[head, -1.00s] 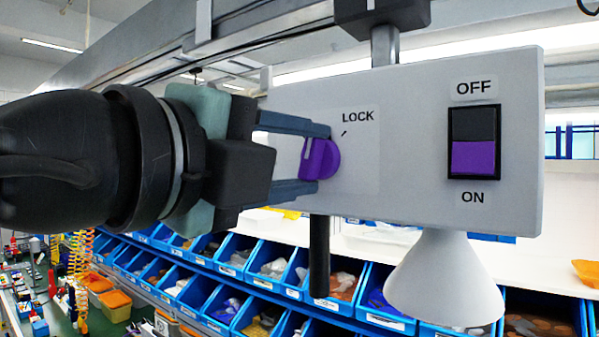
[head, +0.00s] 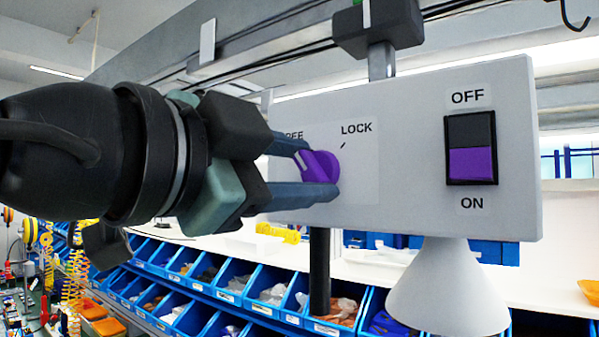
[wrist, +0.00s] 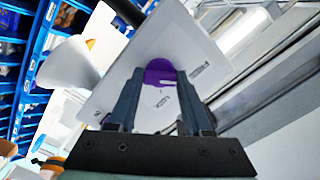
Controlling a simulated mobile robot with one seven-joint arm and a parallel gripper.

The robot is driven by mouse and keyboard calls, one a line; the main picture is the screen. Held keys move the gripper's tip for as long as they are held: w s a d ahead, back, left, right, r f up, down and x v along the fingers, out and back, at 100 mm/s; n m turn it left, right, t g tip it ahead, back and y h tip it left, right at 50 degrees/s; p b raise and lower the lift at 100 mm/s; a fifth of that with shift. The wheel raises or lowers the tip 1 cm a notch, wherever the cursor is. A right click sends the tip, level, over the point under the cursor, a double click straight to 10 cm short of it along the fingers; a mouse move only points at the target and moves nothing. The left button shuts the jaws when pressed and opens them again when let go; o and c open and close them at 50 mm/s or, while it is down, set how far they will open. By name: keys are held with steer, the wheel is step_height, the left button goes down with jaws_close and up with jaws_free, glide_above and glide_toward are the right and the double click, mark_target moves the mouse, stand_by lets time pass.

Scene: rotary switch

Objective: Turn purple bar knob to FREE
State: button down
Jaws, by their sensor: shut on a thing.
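The purple bar knob (head: 320,165) sits on the left part of a light grey panel (head: 410,140). Labels FREE, partly hidden by my gripper, and LOCK (head: 356,128) stand above it. My gripper (head: 318,170) reaches in from the left and is shut on the knob's bar, one finger above and one below. The bar leans up and to the left, toward the FREE label. In the wrist view the purple knob (wrist: 158,77) shows between the two fingers, with the FREE label to its right and LOCK below it.
A black and purple rocker switch (head: 471,148) between OFF and ON is on the panel's right. A white cone (head: 447,290) and a black post (head: 320,270) are below the panel. Blue bins (head: 233,280) line the shelf behind. A rail runs above.

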steer(key=shift+n, duration=0.9)
steer(key=shift+c, duration=1.6)
jaws_free()
